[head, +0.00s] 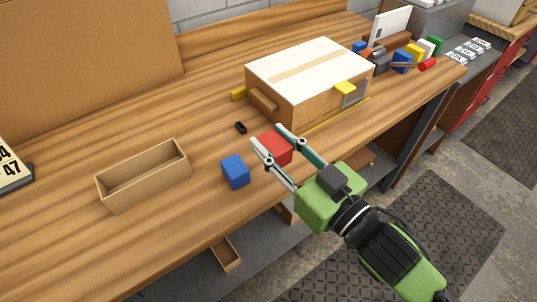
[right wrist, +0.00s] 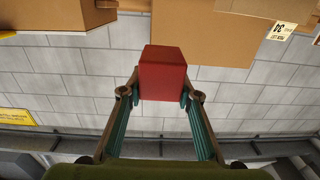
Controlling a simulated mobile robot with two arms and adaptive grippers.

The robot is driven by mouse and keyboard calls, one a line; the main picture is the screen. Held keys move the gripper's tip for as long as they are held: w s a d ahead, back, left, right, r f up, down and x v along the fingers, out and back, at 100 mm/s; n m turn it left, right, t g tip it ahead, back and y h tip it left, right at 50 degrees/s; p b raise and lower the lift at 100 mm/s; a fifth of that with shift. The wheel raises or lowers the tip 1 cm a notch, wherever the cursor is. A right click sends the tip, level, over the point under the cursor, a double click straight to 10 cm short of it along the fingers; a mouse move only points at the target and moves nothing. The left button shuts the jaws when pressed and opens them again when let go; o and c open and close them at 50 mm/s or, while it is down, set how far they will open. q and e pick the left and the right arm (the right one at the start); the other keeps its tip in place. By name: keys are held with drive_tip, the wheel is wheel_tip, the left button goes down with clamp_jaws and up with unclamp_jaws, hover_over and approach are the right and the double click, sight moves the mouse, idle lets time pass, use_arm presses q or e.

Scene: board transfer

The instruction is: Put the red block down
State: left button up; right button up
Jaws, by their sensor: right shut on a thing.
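The red block (head: 276,149) is between the fingers of my right gripper (head: 268,138), which is shut on it. The block is to the right of the blue block (head: 235,171), near the table's front edge. In the right wrist view the red block (right wrist: 163,72) sits between both fingertips (right wrist: 161,96), with a grey brick wall behind it. I cannot tell whether its underside touches the wooden table (head: 85,240). My left gripper is not in view.
An open, empty wooden tray (head: 113,203) lies left of the blue block. A wooden box with a white top (head: 300,62) stands behind the red block. A small black piece (head: 240,127) lies near it. Several coloured parts crowd the right end. The table's left front is clear.

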sight(272, 134)
drive_tip(key=w, duration=0.1)
drive_tip(key=w+f+p, duration=0.1)
drive_tip(key=w, duration=0.2)
drive_tip(key=shift+w+a+f, duration=0.15)
drive_tip(key=shift+a+f, duration=0.1)
drive_tip(key=shift+f, duration=0.1)
drive_tip(key=w+f, duration=0.2)
drive_tip(key=f, duration=0.1)
drive_tip(key=w+f, duration=0.2)
drive_tip(key=shift+a, duration=0.25)
drive_tip(key=f, duration=0.1)
drive_tip(key=w+f, duration=0.1)
drive_tip(key=f, duration=0.1)
drive_tip(key=shift+w+p, duration=0.1)
drive_tip(key=shift+p, duration=0.25)
drive_tip(key=shift+f, duration=0.4)
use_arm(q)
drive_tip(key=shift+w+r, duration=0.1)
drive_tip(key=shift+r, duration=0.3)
use_arm(e)
drive_tip(key=shift+f, duration=0.25)
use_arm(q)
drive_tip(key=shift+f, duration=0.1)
use_arm(e)
drive_tip(key=o, duration=1.2)
drive_tip(key=shift+c, duration=0.2)
